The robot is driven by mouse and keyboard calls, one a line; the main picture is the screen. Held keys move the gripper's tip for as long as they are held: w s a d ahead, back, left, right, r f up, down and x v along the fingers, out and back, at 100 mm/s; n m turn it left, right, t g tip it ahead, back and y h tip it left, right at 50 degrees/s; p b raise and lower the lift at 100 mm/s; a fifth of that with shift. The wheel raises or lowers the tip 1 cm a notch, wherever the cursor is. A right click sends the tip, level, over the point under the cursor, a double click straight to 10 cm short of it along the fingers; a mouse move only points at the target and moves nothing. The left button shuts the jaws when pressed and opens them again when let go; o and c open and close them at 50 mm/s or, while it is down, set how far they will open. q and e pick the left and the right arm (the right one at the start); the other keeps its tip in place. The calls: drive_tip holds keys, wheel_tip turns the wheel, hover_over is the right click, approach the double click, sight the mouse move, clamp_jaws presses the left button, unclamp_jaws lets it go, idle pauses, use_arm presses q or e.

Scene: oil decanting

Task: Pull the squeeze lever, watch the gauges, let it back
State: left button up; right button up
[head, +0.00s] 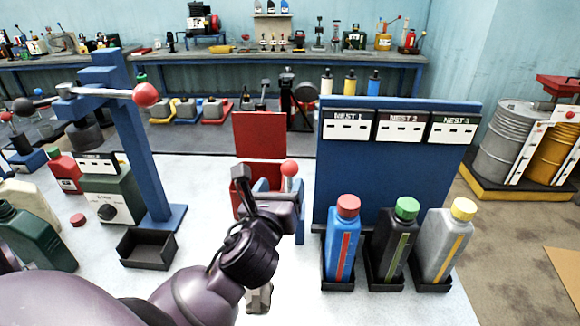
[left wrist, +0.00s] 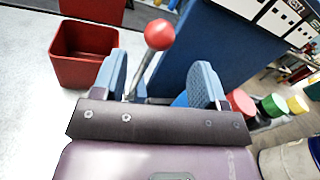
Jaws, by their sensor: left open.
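Three bottles with coloured level strips stand in black trays under the nest labels: blue (head: 342,240), black (head: 393,245) and grey (head: 444,245). My right gripper is not in view.
A red bin (head: 260,138) stands just behind the gripper. To the left are a blue press (head: 145,150) with a red-knobbed bar, a green box with a dial (head: 108,200), and an empty black tray (head: 147,249).

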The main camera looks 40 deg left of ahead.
sight(288, 174)
use_arm(q)
drive_tip(key=x, duration=0.5)
drive_tip(key=shift+w+a, duration=0.1)
drive_tip(key=shift+w, duration=0.2)
drive_tip(key=shift+x, duration=0.8)
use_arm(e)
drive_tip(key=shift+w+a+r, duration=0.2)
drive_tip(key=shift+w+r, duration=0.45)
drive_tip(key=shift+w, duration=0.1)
use_arm(q)
drive_tip(key=shift+f, duration=0.1)
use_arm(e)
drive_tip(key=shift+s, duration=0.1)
use_arm(q)
drive_tip(key=c, duration=0.8)
clamp_jaws()
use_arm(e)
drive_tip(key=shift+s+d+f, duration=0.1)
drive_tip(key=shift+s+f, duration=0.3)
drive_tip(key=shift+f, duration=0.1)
